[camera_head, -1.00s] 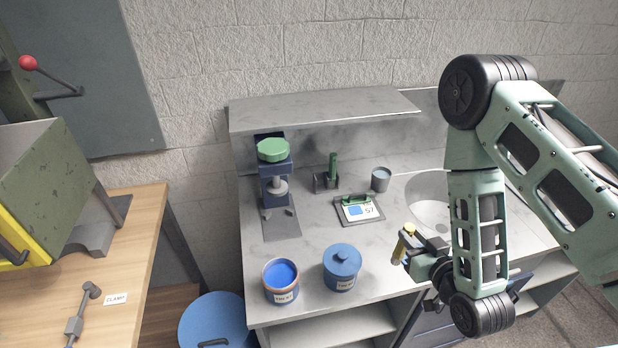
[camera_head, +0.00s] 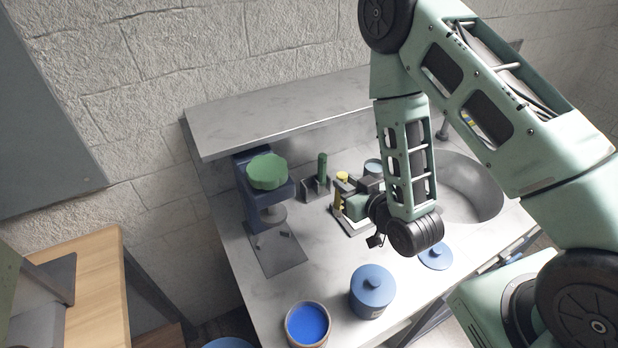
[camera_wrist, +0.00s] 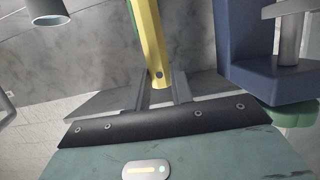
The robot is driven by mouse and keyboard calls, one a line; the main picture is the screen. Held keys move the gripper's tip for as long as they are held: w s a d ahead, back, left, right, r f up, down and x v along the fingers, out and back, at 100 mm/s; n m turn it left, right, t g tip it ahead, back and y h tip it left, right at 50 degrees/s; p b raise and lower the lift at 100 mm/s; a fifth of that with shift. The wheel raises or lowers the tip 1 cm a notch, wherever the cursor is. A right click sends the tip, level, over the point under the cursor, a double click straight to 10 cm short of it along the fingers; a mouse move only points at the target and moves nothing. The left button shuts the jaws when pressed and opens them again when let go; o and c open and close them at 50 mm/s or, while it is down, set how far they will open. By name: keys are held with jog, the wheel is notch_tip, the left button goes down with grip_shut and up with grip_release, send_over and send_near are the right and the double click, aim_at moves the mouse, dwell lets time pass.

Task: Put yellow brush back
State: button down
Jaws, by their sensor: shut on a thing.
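The yellow brush (camera_head: 342,178) is held in my gripper (camera_head: 345,188) over the counter. In the wrist view its yellow handle (camera_wrist: 149,42) stands between the two jaws (camera_wrist: 160,90). A dark holder (camera_head: 311,190) with a green-handled brush (camera_head: 322,166) stands just left of my gripper. I see a gap between the yellow brush and this holder.
A blue press with a green top (camera_head: 267,172) stands left of the holder. A grey cup (camera_head: 373,167) is behind my wrist. An open blue paint pot (camera_head: 307,322), a lidded blue pot (camera_head: 371,290) and a loose blue lid (camera_head: 435,256) are near the front. The sink (camera_head: 470,185) is right.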

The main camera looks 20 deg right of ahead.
jog(key=b+x, duration=0.2)
jog(key=b, duration=0.1)
jog(key=b+x, duration=0.2)
jog(key=b, duration=0.2)
jog(key=r+b+x, duration=0.1)
jog(key=b+x, duration=0.1)
jog(key=b, duration=0.2)
jog(key=shift+w+a, duration=0.1)
jog(key=shift+w, duration=0.25)
jog(key=w+a+r, duration=0.1)
jog(key=w+a, duration=0.1)
jog(key=w, duration=0.6)
jog(key=shift+w+f+p, duration=0.2)
jog(key=shift+f+p, duration=0.3)
jog(key=shift+f, duration=1.35)
jog(key=shift+w+f+p, duration=0.25)
jog(key=shift+f+p, duration=0.2)
jog(key=shift+f, duration=1.35)
